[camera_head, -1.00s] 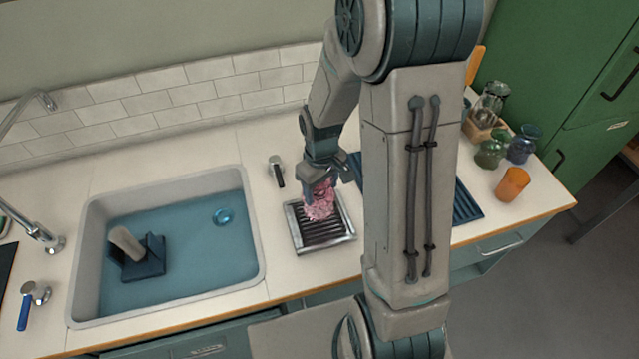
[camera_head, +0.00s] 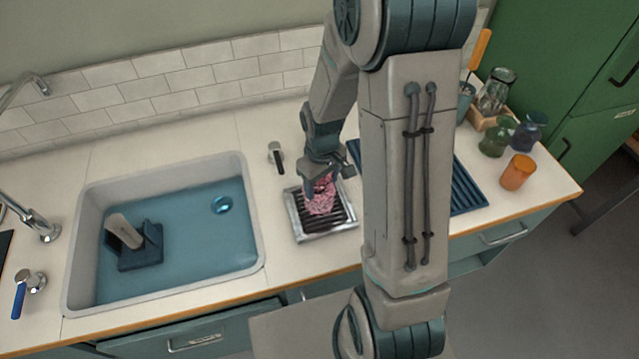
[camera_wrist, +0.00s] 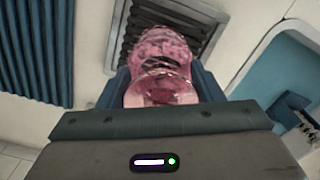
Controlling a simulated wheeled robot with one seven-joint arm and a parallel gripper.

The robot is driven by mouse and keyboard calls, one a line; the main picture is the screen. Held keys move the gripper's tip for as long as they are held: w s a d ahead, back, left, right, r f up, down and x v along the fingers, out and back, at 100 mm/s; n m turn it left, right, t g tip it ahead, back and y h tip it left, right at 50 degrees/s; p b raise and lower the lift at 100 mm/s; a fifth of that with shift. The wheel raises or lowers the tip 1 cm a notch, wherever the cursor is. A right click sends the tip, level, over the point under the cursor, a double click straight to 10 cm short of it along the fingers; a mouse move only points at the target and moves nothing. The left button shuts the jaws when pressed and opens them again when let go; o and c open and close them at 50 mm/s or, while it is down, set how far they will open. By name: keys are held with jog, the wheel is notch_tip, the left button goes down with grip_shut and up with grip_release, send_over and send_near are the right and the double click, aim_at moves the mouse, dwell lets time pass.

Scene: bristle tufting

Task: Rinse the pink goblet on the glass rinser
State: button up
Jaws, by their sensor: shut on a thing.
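The pink goblet (camera_head: 321,197) is held in my gripper (camera_head: 322,180) over the glass rinser. In the wrist view the goblet (camera_wrist: 162,62) lies between the two blue fingers (camera_wrist: 163,88), its round foot toward the camera and its bowl away, over the grate. The glass rinser (camera_head: 341,229) is a steel tray with dark slats, set in the counter right of the sink; it also shows in the wrist view (camera_wrist: 212,24). I cannot tell whether the goblet's rim touches the slats.
A sink (camera_head: 257,225) with blue water holds a dark blue brush block (camera_head: 140,256). A blue ribbed mat (camera_head: 466,192) lies partly behind my arm. An orange cup (camera_head: 517,172) and several glass vessels stand at the right.

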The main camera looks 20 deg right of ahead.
jog(key=shift+f+b, duration=0.6)
jog(key=shift+f, duration=0.1)
dwell(1.5)
jog(key=shift+r+p, duration=2.6)
jog(key=shift+r, duration=1)
jog(key=shift+f, duration=0.1)
